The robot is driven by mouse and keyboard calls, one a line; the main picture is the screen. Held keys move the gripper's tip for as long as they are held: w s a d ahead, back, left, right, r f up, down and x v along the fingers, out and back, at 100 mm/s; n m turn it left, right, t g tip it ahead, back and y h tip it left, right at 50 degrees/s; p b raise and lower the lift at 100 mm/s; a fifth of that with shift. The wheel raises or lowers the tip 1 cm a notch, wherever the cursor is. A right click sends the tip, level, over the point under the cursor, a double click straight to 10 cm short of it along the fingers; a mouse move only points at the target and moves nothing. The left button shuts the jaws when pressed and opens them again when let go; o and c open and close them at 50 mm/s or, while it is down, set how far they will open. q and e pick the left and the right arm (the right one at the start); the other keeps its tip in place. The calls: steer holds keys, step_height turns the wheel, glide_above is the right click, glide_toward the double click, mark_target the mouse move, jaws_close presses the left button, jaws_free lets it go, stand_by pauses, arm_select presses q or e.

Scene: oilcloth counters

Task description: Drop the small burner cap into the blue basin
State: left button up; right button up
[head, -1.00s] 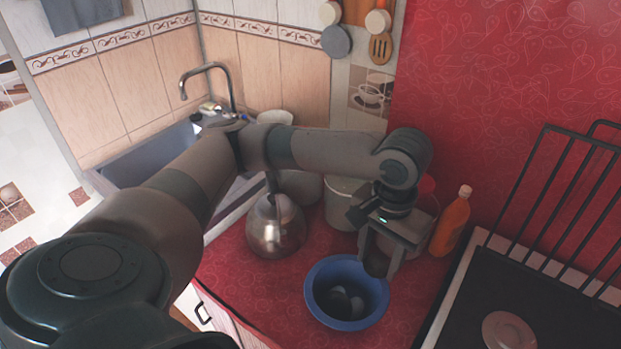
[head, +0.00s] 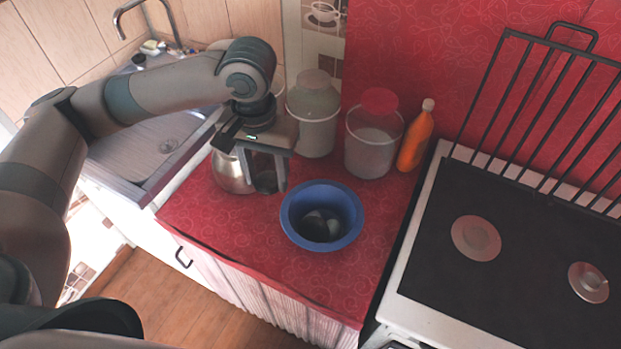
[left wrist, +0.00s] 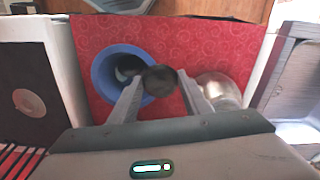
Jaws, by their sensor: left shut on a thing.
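My left gripper (head: 267,182) is shut on a dark round disc, which I take to be the small burner cap (left wrist: 160,79). The cap shows between the fingertips in the left wrist view and is partly hidden by the fingers in the head view. The blue basin (head: 289,222) stands on the red counter, right of the gripper in the head view. Several dark and grey round pieces lie inside it. It also shows in the left wrist view (left wrist: 101,72), left of the cap. My right gripper is not in view.
A metal kettle (head: 231,172) stands beside and partly behind the gripper. Two lidded containers (head: 312,125) (head: 369,152) and an orange bottle (head: 415,145) stand behind the basin. The stove (head: 425,285) is at the right, the sink (head: 135,155) at the left. The front of the counter is clear.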

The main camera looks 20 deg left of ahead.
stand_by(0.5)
arm_select(q)
steer(key=shift+w+d+m+p, duration=0.25)
steer(key=shift+m+p, duration=0.1)
steer(key=shift+m, duration=0.15)
steer(key=m, duration=0.1)
steer(key=w+d+m+p, duration=0.1)
steer(key=m, duration=0.1)
steer(key=shift+d+f, duration=0.2)
steer(key=shift+f, duration=0.1)
steer(key=w+d+f+m+p, duration=0.2)
steer(key=d+f+m+p, duration=0.1)
steer(key=m, duration=0.6)
steer(key=w+d+f+m+p, duration=0.3)
steer(key=d+m+p, duration=0.1)
steer(key=m, duration=0.6)
steer(key=shift+d+p, duration=0.3)
steer(key=shift+p, duration=0.05)
steer(key=shift+f, duration=0.1)
step_height(320, 180, down, 6)
steer(key=b, duration=0.7)
